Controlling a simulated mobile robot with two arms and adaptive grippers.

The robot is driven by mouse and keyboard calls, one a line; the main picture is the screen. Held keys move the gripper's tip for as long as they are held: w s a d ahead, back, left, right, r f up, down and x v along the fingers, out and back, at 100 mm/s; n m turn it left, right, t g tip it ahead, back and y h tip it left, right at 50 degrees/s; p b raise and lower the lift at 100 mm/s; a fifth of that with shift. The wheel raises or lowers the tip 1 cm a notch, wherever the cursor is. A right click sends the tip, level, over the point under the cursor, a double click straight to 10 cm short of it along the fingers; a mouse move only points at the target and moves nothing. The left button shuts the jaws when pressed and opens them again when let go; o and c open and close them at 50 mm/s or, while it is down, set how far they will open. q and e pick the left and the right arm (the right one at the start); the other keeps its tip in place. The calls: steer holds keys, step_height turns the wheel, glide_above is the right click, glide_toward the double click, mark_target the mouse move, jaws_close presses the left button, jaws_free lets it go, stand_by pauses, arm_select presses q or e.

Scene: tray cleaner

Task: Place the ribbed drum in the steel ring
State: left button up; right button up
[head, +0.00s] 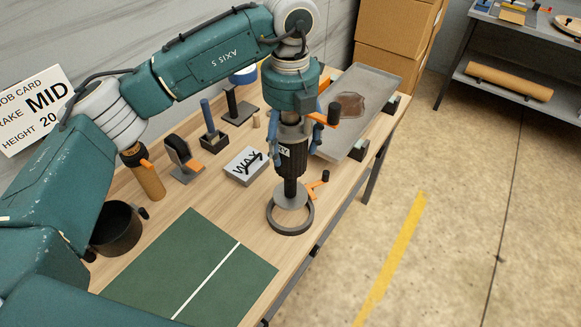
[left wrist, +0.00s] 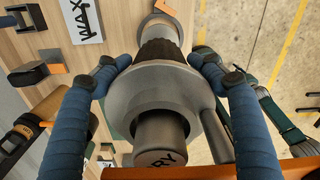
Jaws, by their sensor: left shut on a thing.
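My left gripper (head: 293,132) is shut on the ribbed drum (head: 292,158), a dark ribbed cylinder with a pale label and a grey disc at its lower end. The drum hangs upright. In the left wrist view the blue fingers (left wrist: 160,62) close on both sides of its dark ribbed part (left wrist: 160,48), next to a grey collar. The steel ring (head: 291,229) lies flat on the wooden bench near its right edge. The drum's disc overlaps the ring's far part in the head view; I cannot tell whether they touch.
A WAX block (head: 246,165) and an orange-handled tool (head: 318,185) lie close to the ring. A grey tray (head: 370,82) with a brown stain stands behind. A green mat (head: 180,265) is in front, a black pot (head: 116,230) at left. The floor is right of the bench.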

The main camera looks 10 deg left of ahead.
mark_target(291, 171)
arm_select(q)
step_height(291, 171, down, 4)
steer(key=shift+f+p, duration=0.25)
steer(key=shift+p, duration=0.25)
step_height(291, 171, down, 4)
steer(key=shift+r+p, duration=0.15)
steer(key=shift+p, duration=0.5)
steer(key=shift+f, duration=0.4)
steer(key=shift+f, duration=0.15)
steer(key=o, duration=1.9)
